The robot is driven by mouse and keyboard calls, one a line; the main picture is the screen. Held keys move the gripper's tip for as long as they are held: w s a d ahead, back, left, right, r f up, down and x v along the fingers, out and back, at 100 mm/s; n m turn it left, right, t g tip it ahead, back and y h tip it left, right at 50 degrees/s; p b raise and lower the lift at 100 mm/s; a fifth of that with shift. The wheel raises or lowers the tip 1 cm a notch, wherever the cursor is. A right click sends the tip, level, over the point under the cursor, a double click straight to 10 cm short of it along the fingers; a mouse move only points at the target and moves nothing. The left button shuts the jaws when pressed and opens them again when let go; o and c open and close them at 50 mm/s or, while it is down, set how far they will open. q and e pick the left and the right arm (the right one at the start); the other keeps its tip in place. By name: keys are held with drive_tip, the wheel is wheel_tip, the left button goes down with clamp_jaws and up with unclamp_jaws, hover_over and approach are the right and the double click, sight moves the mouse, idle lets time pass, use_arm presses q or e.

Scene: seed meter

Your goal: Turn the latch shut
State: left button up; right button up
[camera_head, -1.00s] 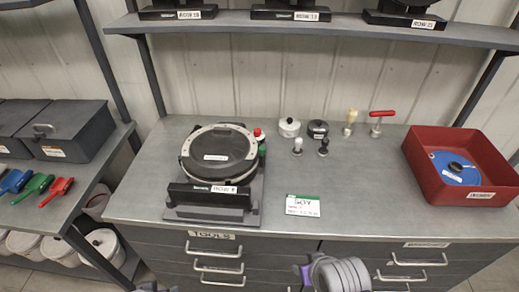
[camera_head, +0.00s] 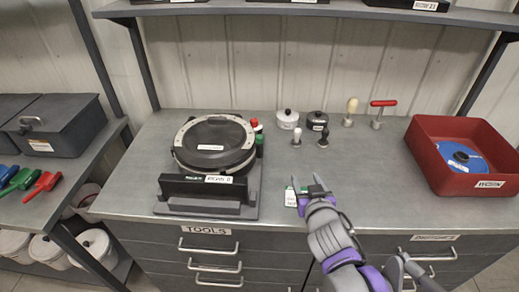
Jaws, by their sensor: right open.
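The seed meter (camera_head: 214,143) sits on the workbench left of centre, a round housing with a dark lid and pale ring on a black base. Red and green knobs (camera_head: 257,136) stand at its right side; I cannot tell which part is the latch. My right gripper (camera_head: 307,181) is open and empty above the bench, to the right of the meter and apart from it. My left gripper is not in view.
Small pots (camera_head: 288,119) and handled tools (camera_head: 381,113) stand along the back of the bench. A red tray (camera_head: 432,158) with a blue disc (camera_head: 461,156) is at the right. A shelf (camera_head: 300,9) hangs above.

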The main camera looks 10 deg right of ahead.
sight(261, 141)
drive_tip(key=w+a+n+t+y+b, duration=0.1)
drive_tip(key=w+a+y, duration=0.1)
drive_tip(key=w, duration=0.3)
drive_tip(key=w+a+r+n+t+y+b, duration=0.1)
drive_tip(key=w+a+y, duration=0.1)
drive_tip(key=w+a, duration=0.2)
drive_tip(key=w+a+n+t+y+b, duration=0.1)
drive_tip(key=w+a+y, duration=0.1)
drive_tip(key=w, duration=0.6)
drive_tip(key=shift+w+a+r+n+t, duration=0.25)
drive_tip(key=shift+a+r+n+t, duration=0.05)
drive_tip(key=shift+a+r, duration=0.1)
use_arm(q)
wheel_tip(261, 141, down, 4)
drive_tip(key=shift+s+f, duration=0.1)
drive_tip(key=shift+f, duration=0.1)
use_arm(e)
clamp_jaws()
